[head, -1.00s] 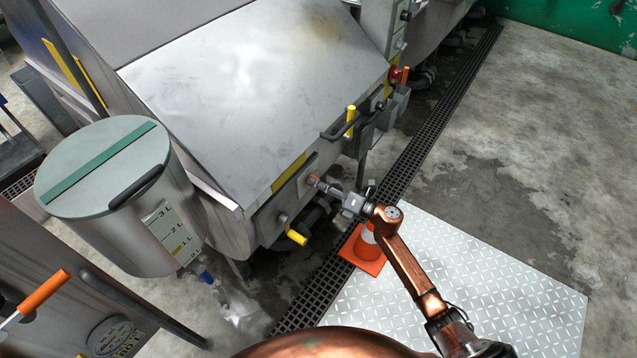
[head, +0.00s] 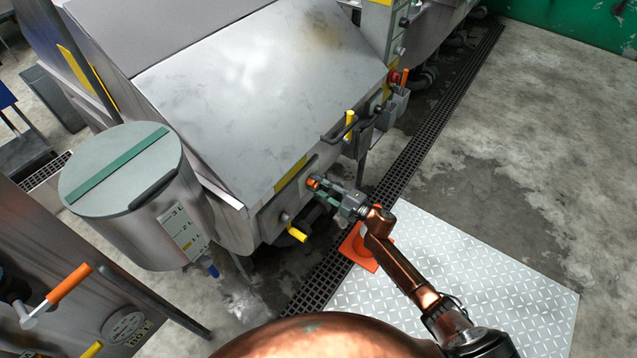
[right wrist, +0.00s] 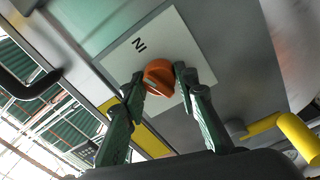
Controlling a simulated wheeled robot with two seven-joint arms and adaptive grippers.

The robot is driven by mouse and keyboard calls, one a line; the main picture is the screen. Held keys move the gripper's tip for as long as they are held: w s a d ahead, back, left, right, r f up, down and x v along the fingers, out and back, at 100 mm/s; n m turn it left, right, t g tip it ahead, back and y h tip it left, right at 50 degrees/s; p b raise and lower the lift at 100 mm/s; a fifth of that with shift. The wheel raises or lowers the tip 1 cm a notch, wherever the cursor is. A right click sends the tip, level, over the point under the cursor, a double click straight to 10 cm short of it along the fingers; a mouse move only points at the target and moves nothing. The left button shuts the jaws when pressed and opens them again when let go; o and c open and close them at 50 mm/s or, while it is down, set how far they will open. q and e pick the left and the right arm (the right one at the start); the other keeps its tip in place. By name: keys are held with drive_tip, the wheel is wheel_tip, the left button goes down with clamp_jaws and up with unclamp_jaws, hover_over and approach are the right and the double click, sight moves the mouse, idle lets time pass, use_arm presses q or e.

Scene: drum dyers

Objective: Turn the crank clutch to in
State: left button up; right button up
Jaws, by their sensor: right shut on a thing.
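The crank clutch is an orange knob (head: 313,183) on the front panel of the grey machine. In the right wrist view the knob (right wrist: 159,78) sits on a white plate (right wrist: 118,62) marked "IN", which appears upside down. My right gripper (head: 321,187) is shut on the knob, with one green finger on each side of it. Where the knob's pointer stands cannot be told. A yellow-handled crank (head: 297,233) is below and left of the knob; its handle also shows in the right wrist view (right wrist: 297,137). My left gripper is out of view.
A grey drum tank (head: 118,175) with a green-striped lid stands left. A dark handle (head: 338,132) and yellow grip (head: 349,120) stick out above right of the knob. An orange cone base (head: 358,252) is on the floor below my right arm. A floor grate (head: 400,190) runs alongside.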

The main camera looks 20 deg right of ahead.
drive_tip(key=shift+d+m+p, duration=0.1)
drive_tip(key=shift+m+p, duration=0.7)
drive_tip(key=shift+m, duration=1.3)
drive_tip(key=o, duration=1.2)
drive_tip(key=shift+c, duration=0.2)
drive_tip(key=v, duration=1.2)
